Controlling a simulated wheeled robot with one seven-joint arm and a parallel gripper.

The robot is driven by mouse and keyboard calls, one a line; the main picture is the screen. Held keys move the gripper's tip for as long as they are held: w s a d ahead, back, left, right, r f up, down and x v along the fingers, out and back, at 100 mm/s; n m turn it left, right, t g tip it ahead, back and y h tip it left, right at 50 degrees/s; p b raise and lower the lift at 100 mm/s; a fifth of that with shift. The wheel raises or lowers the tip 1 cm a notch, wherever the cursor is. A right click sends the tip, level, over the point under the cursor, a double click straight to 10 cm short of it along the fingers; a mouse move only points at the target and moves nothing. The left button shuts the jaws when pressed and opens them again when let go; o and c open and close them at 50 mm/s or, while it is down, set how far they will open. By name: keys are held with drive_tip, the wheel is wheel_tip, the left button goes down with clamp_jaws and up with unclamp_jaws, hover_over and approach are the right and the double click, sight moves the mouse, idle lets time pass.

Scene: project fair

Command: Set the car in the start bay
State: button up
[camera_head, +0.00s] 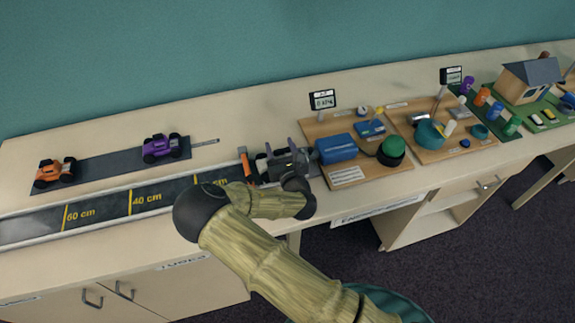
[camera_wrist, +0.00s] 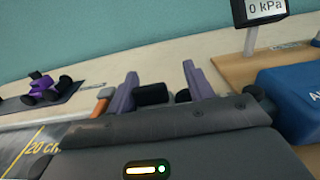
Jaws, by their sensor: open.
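The black track (camera_head: 100,210) with yellow distance marks runs along the front of the table, and its right end, by an orange upright piece (camera_head: 246,166), is largely covered by my gripper. My gripper (camera_head: 284,160) is low over that end. In the wrist view my gripper (camera_wrist: 160,92) is open, with black wheel-like rounds (camera_wrist: 150,94) between and beside the fingers. They look like part of a car, but its body is hidden. An orange car (camera_head: 55,172) and a purple car (camera_head: 161,148) sit on a dark grey strip (camera_head: 108,167) behind the track.
Right of my gripper stands a wooden board (camera_head: 345,178) with a blue box (camera_head: 335,148), a green-topped part (camera_head: 392,148) and a small gauge display (camera_head: 322,99). More boards and a model house (camera_head: 530,80) follow on the right. Bare tabletop lies behind the track.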

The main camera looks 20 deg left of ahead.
drive_tip(key=shift+s+d+f, duration=0.15)
drive_tip(key=shift+s+f, duration=0.15)
drive_tip(key=shift+s, duration=0.1)
drive_tip(key=b+v, duration=0.1)
drive_tip(key=v, duration=0.2)
drive_tip(key=b+v, duration=0.1)
drive_tip(key=v, duration=0.3)
drive_tip(key=b+v, duration=0.1)
drive_tip(key=v, duration=0.2)
drive_tip(key=shift+s+d+r, duration=0.15)
drive_tip(key=shift+r, duration=0.15)
drive_tip(key=shift+s+d+r, duration=0.15)
drive_tip(key=shift+s+d, duration=0.1)
drive_tip(key=shift+s, duration=0.1)
drive_tip(key=shift+a, duration=0.1)
drive_tip(key=shift+w, duration=0.1)
